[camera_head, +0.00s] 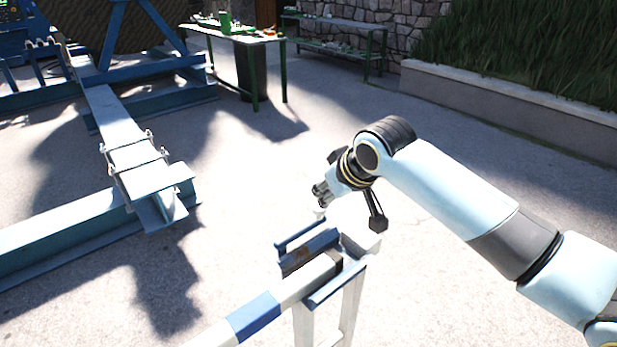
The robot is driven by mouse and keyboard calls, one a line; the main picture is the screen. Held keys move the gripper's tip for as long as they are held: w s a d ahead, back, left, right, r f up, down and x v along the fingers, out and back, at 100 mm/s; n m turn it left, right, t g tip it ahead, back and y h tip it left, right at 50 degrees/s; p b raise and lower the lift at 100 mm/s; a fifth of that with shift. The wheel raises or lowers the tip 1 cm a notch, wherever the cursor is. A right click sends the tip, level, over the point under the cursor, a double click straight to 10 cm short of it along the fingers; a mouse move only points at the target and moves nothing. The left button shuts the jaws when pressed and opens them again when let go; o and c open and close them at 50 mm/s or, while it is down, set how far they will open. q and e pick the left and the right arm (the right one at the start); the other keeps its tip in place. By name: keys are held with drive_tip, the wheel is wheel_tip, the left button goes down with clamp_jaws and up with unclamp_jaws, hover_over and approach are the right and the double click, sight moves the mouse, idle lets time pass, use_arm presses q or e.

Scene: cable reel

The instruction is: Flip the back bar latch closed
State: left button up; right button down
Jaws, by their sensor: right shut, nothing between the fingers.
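A white bar with a blue band (255,318) lies with its far end in a metal bracket (335,283) on top of a white stand. A dark, partly rusty piece (308,252), which looks like the latch, is at the bracket beside the bar end. I cannot tell its exact position. My right gripper (321,196) is above and behind the bracket, its silver fingers pointing down to the left. It is shut and empty, apart from the bracket in the picture. A dark lever-like part (376,214) hangs below my wrist. My left gripper is out of view.
Blue steel beams (120,135) and a frame stand at the left. A green-legged table (235,38) with small items and a dark bin (252,68) are at the back. A low wall (500,100) borders grass at the right. The paved floor around the stand is clear.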

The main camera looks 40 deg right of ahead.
drive_tip(key=shift+m+t, duration=0.3)
drive_tip(key=shift+t, duration=0.1)
drive_tip(key=w, duration=0.1)
drive_tip(key=w+d+r, duration=0.1)
drive_tip(key=w, duration=0.1)
drive_tip(key=w+d+r, duration=0.1)
drive_tip(key=shift+w+d, duration=0.2)
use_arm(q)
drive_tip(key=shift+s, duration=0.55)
use_arm(e)
drive_tip(key=shift+w+d+r, duration=0.15)
drive_tip(key=shift+w+d, duration=0.05)
drive_tip(key=shift+w, duration=0.15)
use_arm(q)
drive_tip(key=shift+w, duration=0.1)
use_arm(e)
drive_tip(key=shift+w, duration=0.1)
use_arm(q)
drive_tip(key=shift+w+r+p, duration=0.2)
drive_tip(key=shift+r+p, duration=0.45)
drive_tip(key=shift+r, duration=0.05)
use_arm(e)
wheel_tip(320, 180, down, 8)
drive_tip(key=w, duration=0.2)
drive_tip(key=shift+w, duration=0.2)
drive_tip(key=shift+d, duration=0.1)
